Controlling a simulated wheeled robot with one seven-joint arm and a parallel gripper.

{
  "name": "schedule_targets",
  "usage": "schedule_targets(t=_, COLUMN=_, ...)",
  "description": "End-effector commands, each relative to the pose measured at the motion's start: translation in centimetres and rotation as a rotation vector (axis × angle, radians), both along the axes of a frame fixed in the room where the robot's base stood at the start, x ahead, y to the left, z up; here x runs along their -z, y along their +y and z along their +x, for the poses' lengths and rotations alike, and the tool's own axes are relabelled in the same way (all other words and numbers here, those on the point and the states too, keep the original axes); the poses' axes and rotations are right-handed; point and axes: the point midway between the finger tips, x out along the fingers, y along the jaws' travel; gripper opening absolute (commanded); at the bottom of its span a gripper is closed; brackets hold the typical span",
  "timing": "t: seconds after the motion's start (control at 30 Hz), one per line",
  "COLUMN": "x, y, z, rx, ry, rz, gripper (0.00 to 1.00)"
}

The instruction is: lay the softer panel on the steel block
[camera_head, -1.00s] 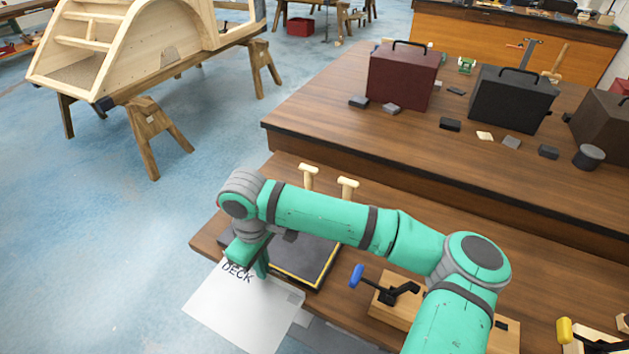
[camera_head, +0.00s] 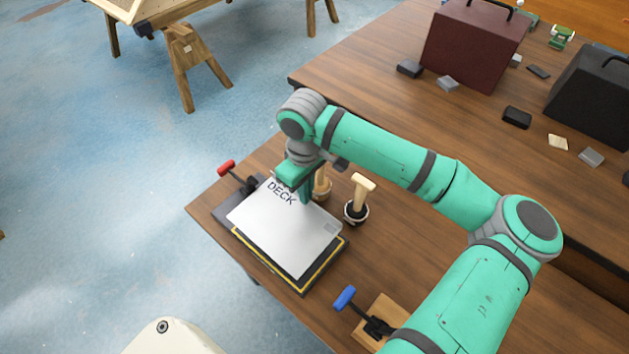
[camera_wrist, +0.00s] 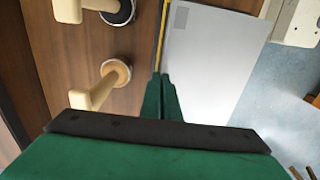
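A thin pale grey panel (camera_head: 283,237) marked "DECK" lies flat over a dark, yellow-lined slab (camera_head: 303,286), which I take to be the steel block. It covers most of the slab; I cannot tell whether they touch. My gripper (camera_head: 306,196) is at the panel's far edge, beside the lettering. In the wrist view, my gripper's fingers (camera_wrist: 163,92) are closed together at the edge of the panel (camera_wrist: 208,60), with a yellow line of the slab (camera_wrist: 163,35) alongside. The fingertips' grip is partly hidden. No second panel is clearly identifiable.
Two wooden-handled tools (camera_head: 359,196) stand just right of the slab, close to my gripper. A red-handled clamp (camera_head: 238,178) is at the left and a blue-handled clamp (camera_head: 358,312) in front. A raised bench with cases (camera_head: 473,45) is behind.

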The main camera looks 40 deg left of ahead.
Motion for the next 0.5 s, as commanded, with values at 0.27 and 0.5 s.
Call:
schedule_targets(t=0.27, x=1.2, y=0.1, z=0.0, rx=-0.001, ry=0.001, rz=0.001, gripper=0.00)
schedule_targets(t=0.5, x=3.2, y=0.1, z=0.0, rx=-0.001, ry=0.000, rz=-0.001, gripper=0.00)
